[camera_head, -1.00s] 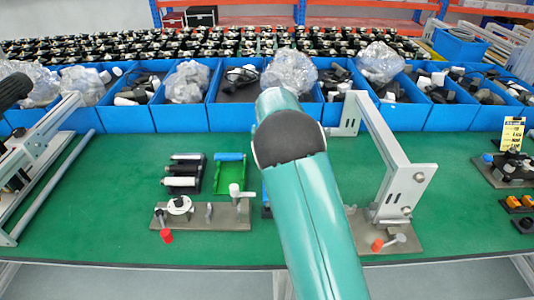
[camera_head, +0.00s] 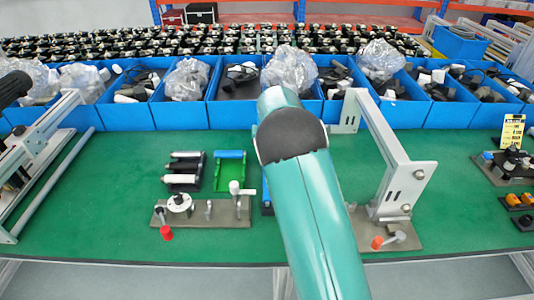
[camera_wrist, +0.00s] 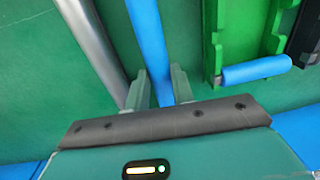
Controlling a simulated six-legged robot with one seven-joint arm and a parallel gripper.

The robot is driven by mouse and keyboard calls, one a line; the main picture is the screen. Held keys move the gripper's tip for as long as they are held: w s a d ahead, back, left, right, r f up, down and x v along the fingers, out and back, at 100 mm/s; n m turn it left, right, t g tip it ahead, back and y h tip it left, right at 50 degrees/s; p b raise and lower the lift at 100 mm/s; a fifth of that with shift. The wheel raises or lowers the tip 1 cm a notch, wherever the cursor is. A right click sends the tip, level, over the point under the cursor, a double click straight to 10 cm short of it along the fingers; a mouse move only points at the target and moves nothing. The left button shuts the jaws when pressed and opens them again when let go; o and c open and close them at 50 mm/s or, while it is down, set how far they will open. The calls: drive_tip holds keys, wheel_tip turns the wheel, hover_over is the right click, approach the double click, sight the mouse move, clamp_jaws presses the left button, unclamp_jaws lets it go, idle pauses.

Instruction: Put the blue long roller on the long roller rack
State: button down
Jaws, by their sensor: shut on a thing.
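The blue long roller (camera_wrist: 147,40) is a slim blue bar between the two fingers of my gripper (camera_wrist: 160,88), and the gripper is shut on it. It runs up out of the wrist view, so its far end is hidden. In the head view my arm covers the gripper; only a sliver of blue (camera_head: 266,203) shows beside it. A green rack (camera_head: 220,177) stands on the bench left of my arm, with a blue roller (camera_head: 230,155) across its far end. The green rack (camera_wrist: 213,40) is right of my gripper in the wrist view. I cannot tell which rack is the long one.
A black rack (camera_head: 199,181) with light and dark rollers stands left of the green one. A fixture plate (camera_head: 225,215) with upright knobs lies in front. A metal frame (camera_head: 400,170) stands right of my arm. Blue bins (camera_head: 180,112) line the back.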

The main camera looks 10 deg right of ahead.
drive_tip(key=shift+f, duration=0.25)
drive_tip(key=shift+f, duration=0.15)
idle(0.3)
drive_tip(key=c, duration=1.1)
unclamp_jaws()
drive_tip(key=r, duration=0.9)
drive_tip(key=d+r, duration=0.1)
drive_tip(key=r, duration=0.3)
drive_tip(key=shift+s+d+r, duration=0.1)
drive_tip(key=shift+r, duration=0.3)
